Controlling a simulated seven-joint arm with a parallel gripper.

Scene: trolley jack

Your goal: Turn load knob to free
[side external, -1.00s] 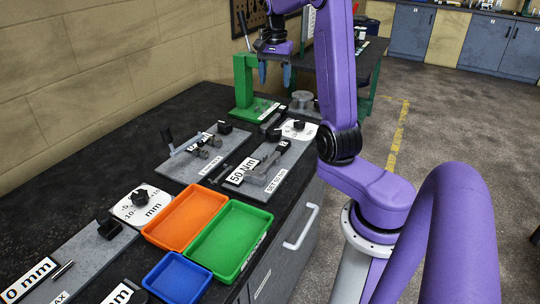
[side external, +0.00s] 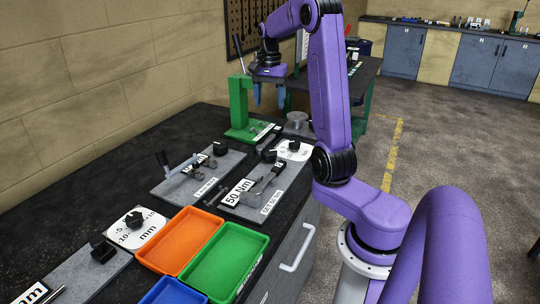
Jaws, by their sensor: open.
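My gripper (side external: 269,97) is open, its two blue fingers pointing down with nothing between them. It hangs high near the green press-like stand (side external: 239,103), at the far end of the bench. A small black knob (side external: 294,146) sits on a white dial plate (side external: 290,154), below and to the right of the gripper and well apart from it. Another black knob (side external: 134,218) sits on a white dial marked in mm at the near left. The lettering is too small to tell which knob is for load, or its setting.
Two grey fixture plates with levers and black blocks lie mid-bench, one with a 50 Nm sign (side external: 239,193). Orange (side external: 150,262), green (side external: 262,243) and blue (side external: 170,293) trays stand at the front. A grey round part (side external: 297,118) is beside the stand.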

